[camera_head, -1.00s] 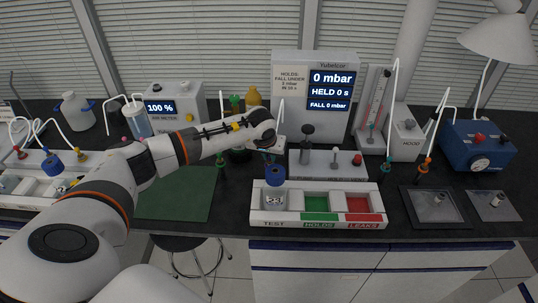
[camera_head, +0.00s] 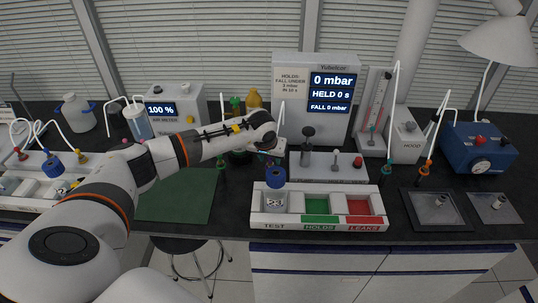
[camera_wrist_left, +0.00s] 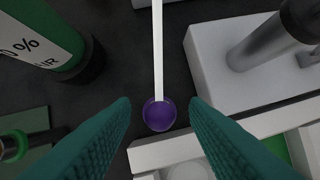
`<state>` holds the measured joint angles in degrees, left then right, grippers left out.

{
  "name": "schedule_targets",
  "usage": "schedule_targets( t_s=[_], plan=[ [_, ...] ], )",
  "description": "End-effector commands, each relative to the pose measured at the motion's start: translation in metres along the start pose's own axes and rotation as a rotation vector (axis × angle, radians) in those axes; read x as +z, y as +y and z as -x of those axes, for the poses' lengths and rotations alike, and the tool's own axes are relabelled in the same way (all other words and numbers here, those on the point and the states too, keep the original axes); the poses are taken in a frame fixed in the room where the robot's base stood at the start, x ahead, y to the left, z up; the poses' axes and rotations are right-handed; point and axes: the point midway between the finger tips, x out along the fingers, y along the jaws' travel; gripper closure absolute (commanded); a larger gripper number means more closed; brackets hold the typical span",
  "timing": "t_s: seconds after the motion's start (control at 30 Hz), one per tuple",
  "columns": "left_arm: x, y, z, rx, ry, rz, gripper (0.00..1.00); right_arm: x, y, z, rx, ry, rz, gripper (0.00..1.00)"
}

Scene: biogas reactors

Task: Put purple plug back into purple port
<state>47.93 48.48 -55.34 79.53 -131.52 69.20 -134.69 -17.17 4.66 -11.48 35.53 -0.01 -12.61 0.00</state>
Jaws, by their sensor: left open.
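The purple plug (camera_wrist_left: 159,115) is a round purple piece on the end of a white tube, in the left wrist view. My left gripper (camera_wrist_left: 160,110) is open, with one teal finger on each side of the plug and a gap to it on both sides. In the head view the left gripper (camera_head: 270,150) is above the bench, behind the blue-capped bottle (camera_head: 275,190), and the plug cannot be made out there. I cannot make out a purple port in either view. My right gripper is not in view.
A white tray (camera_head: 320,225) marked TEST, HOLDS and LEAKS holds the bottle in its left compartment. Behind it stand a grey block (camera_head: 325,165) with a dark knob and a pressure display (camera_head: 310,85). A green mat (camera_head: 178,195) lies left, dark trays (camera_head: 435,210) right.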

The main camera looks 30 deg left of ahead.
Motion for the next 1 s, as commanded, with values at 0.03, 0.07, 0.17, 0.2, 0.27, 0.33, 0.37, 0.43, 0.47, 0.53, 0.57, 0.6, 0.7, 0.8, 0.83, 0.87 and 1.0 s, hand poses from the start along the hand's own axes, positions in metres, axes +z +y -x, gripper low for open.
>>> schedule_targets(
  t_s=[0.03,0.07,0.17,0.2,0.27,0.33,0.37,0.43,0.47,0.53,0.57,0.6,0.7,0.8,0.83,0.87,1.0],
  plan=[
    [0.001,0.000,0.003,0.000,-0.002,0.000,0.59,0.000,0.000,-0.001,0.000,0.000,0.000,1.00],
    [0.001,0.000,0.005,-0.001,-0.003,0.000,0.59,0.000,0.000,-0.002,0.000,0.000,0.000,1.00],
    [0.001,0.000,0.018,-0.002,-0.005,-0.002,0.59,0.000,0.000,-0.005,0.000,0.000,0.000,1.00],
    [0.001,0.000,0.025,-0.002,-0.006,-0.002,0.59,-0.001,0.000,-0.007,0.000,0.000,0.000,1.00],
    [0.001,0.001,0.038,-0.001,-0.007,-0.002,0.59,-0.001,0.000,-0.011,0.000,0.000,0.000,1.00],
    [0.001,0.000,0.053,-0.002,-0.006,-0.002,0.59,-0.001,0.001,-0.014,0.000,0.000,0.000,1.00],
    [0.001,0.001,0.060,0.000,-0.006,-0.001,0.59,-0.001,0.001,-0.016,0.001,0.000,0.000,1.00],
    [0.001,0.000,0.075,-0.003,-0.007,-0.001,0.59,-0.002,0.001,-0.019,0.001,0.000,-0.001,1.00],
    [0.001,0.001,0.081,-0.001,-0.006,-0.001,0.59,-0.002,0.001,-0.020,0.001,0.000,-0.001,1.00],
    [0.000,0.000,0.093,-0.001,-0.005,0.000,0.59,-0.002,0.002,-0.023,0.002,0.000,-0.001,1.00],
    [0.001,0.000,0.098,-0.002,-0.005,0.000,0.59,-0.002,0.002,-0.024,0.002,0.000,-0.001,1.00],
    [0.001,0.000,0.103,0.000,-0.004,0.001,0.59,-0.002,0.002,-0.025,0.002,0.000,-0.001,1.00],
    [0.000,0.000,0.113,-0.001,-0.002,0.000,0.59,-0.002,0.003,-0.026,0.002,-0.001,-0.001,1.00],
    [0.000,0.000,0.118,0.000,-0.001,0.000,0.59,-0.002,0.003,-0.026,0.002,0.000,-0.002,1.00],
    [0.000,0.000,0.119,0.000,-0.001,0.000,0.59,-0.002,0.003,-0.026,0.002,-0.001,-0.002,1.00],
    [0.000,0.000,0.119,0.000,-0.001,0.000,0.59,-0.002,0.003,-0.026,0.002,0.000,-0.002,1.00],
    [0.000,0.000,0.120,0.000,0.000,0.000,0.59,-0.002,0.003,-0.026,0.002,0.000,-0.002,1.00]
  ],
)
